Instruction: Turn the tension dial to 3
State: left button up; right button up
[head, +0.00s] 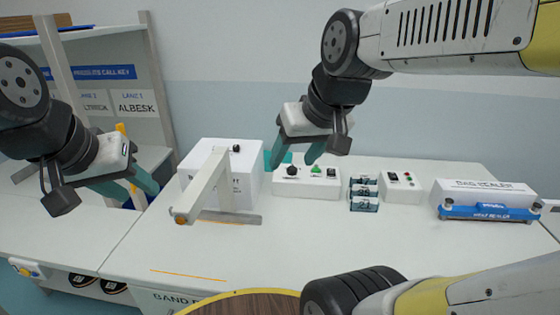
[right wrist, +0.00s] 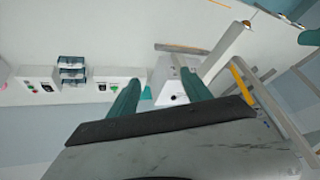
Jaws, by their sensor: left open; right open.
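A white control box (head: 305,185) stands on the bench and carries a black knob (head: 292,170), which looks like the tension dial, a green triangle button (head: 316,170) and a small dark switch. The dial's setting is too small to read. My right gripper (head: 297,156) is open and empty, its teal fingers just above and behind the knob in the head view. In the right wrist view, the control box (right wrist: 114,77) shows upside down beside one finger of the right gripper (right wrist: 160,92); the knob seems hidden there. My left gripper (head: 128,188) is open and empty at the left.
A white machine box with a long arm (head: 205,185) stands left of the control box. The front bench is clear.

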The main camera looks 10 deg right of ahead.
jog(key=w+d+r+n+g+h, duration=0.1)
jog(key=w+d+r+n, duration=0.15)
jog(key=w, duration=0.85)
jog(key=n+g+h, duration=0.1)
jog(key=n+g, duration=0.4)
jog(key=n, duration=0.1)
send_over(292, 166)
jog(key=f, duration=1.9)
jog(key=shift+s+a+f, duration=0.15)
jog(key=shift+s+f, duration=0.05)
jog(key=shift+f, duration=0.2)
jog(key=shift+w+f, duration=0.1)
jog(key=shift+f, duration=0.6)
notch_tip(292, 166, down, 7)
